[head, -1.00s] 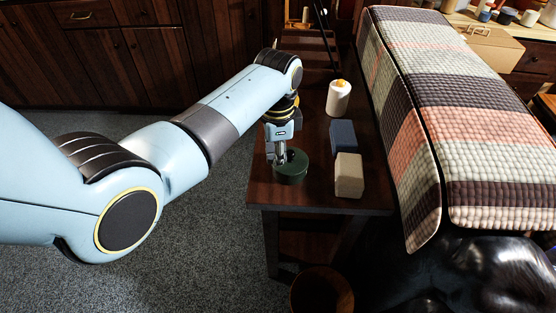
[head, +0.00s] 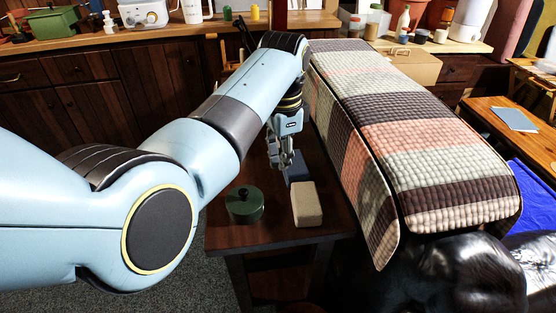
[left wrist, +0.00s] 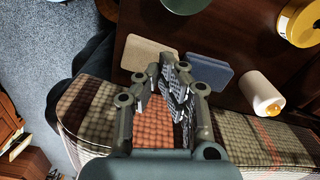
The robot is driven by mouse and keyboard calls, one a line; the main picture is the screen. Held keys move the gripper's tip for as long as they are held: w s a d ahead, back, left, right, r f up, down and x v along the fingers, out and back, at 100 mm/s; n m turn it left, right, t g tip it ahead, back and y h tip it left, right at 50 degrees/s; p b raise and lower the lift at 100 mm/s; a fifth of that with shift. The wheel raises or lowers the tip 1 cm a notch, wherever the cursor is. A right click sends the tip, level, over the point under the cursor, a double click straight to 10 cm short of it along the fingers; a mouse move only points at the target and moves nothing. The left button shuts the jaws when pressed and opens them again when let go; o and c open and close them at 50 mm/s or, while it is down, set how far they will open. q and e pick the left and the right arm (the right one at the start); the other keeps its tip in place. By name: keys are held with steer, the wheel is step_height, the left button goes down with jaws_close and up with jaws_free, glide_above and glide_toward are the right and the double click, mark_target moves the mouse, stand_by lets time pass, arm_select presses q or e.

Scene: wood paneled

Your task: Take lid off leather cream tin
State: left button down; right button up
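The leather cream tin (head: 246,209) is round and dark green. It stands near the front left of the dark wooden table, its dark knobbed lid (head: 243,193) on top. In the left wrist view only an edge of the tin (left wrist: 186,4) shows at the top. My left gripper (head: 284,160) is above the table, behind and right of the tin and apart from it. Its fingers (left wrist: 168,75) look drawn together with nothing held. My right gripper is not in view.
A beige block (head: 307,205) stands right of the tin, with a blue block (head: 297,168) behind it, near my gripper. The left wrist view shows a white bottle (left wrist: 258,90) and a yellow container (left wrist: 299,20). A checked padded bench (head: 420,130) borders the table's right side.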

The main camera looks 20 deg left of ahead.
arm_select(q)
steer(key=c, duration=2)
jaws_free()
steer(key=o, duration=1.6)
